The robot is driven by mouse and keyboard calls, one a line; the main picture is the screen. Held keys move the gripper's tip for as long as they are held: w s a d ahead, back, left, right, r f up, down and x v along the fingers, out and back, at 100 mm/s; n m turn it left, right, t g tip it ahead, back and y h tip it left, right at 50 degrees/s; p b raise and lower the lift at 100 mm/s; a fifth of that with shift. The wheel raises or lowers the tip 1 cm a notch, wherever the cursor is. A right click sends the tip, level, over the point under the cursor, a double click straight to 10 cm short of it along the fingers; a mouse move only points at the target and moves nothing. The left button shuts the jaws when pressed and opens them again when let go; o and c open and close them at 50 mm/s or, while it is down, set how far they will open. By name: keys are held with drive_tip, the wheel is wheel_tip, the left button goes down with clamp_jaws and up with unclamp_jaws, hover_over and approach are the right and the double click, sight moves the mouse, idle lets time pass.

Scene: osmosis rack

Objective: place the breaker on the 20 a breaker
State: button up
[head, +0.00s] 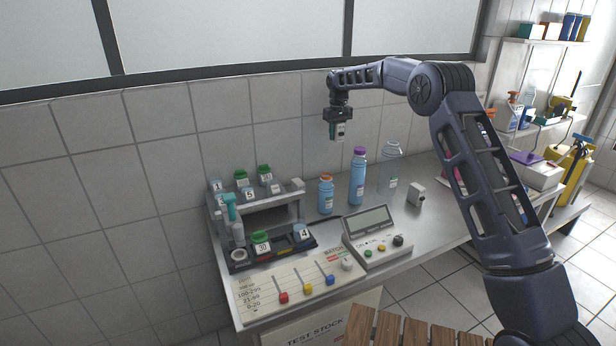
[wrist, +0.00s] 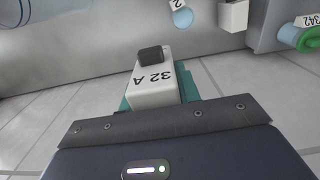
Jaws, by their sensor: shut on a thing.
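My gripper (head: 339,124) is raised above the bench, in front of the tiled wall, and is shut on a white breaker (head: 339,131). In the wrist view the breaker (wrist: 155,85) reads "32 A" and has a dark lever on its end. The teal fingers of the gripper (wrist: 153,100) lie along its sides. Another small white breaker-like block (head: 416,194) with a dark spot stands on the bench at the right; its label is too small to read.
Bottles stand below my gripper: orange-capped (head: 326,194), purple-capped (head: 357,176) and clear (head: 391,168). A rack (head: 262,205) with numbered jars is at the left. A meter (head: 377,240) and a slider panel (head: 300,284) are at the front. Bare bench lies around the white block.

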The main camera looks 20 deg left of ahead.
wheel_tip(320, 180, up, 6)
drive_tip(key=f, duration=0.1)
hover_over(298, 182)
drive_tip(key=f, duration=1.9)
drive_tip(key=shift+w+f, duration=0.2)
drive_tip(key=shift+f, duration=0.1)
drive_tip(key=o, duration=1)
wheel_tip(298, 182, up, 12)
drive_tip(key=shift+r, duration=0.15)
